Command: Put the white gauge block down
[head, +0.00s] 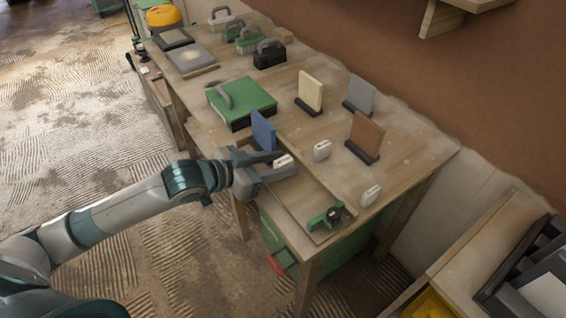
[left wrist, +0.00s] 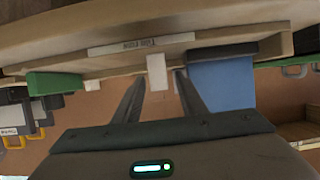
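A small white gauge block (head: 283,160) stands upright at the front part of the workbench (head: 412,152), between the two fingers of my left gripper (head: 291,162). In the left wrist view, which looks upside down, the block (left wrist: 157,72) shows between the spread fingertips (left wrist: 159,76), with a gap on each side. The left gripper looks open around it. Two more white blocks stand on the bench, one behind (head: 322,150) and one to the right (head: 371,195). My right gripper is not in view.
A blue plate (head: 263,131) stands close behind the left gripper. Cream (head: 310,91), grey (head: 359,95) and brown (head: 366,135) plates stand in dark bases. A green tool (head: 325,218) lies at the front right. A green case (head: 243,100) is further left.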

